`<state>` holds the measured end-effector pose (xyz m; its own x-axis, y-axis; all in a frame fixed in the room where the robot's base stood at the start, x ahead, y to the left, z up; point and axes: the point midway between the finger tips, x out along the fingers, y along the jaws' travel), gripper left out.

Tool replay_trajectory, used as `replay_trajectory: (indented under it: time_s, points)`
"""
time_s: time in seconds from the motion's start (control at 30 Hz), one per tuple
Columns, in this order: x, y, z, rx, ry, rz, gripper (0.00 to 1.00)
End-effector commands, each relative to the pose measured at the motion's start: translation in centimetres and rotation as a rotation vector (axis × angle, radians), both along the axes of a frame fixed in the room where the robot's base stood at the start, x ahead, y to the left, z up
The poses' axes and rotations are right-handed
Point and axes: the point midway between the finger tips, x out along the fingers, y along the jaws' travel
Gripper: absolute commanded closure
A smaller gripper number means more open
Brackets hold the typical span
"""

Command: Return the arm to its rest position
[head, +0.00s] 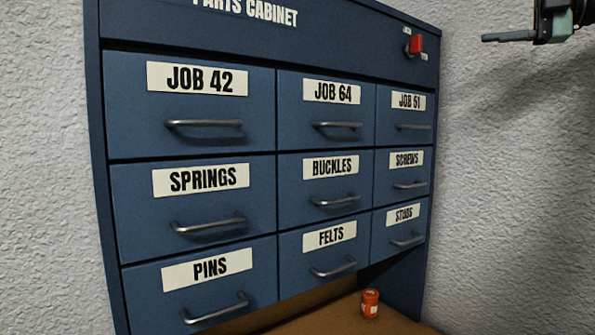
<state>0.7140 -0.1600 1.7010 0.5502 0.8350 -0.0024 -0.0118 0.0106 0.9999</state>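My gripper (512,36) shows at the top right corner, in front of the white wall and to the right of the cabinet. Its grey-green finger part points left, and the rest of the arm is cut off by the picture edge. I cannot make out two separate fingertips, so its opening is unclear. Nothing is visibly held in it. It is apart from the cabinet in the picture.
A blue parts cabinet (350,60) with labelled drawers, all looking closed, fills the middle. A red switch (415,45) sits at its upper right. A small orange-red jar (370,304) stands on the brown surface (330,322) below. The textured wall (515,200) at right is bare.

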Motion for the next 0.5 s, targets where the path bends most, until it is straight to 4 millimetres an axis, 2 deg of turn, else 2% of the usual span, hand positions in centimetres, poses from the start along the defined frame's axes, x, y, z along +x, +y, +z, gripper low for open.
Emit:
replay_trajectory:
  time_s: [0.27, 0.5]
  points:
    - [1.4, 1.5, 0.4, 0.112, -0.012, -0.017, 0.38]
    - [3.5, 3.7, 0.7, 0.288, -0.002, -0.059, 0.38]
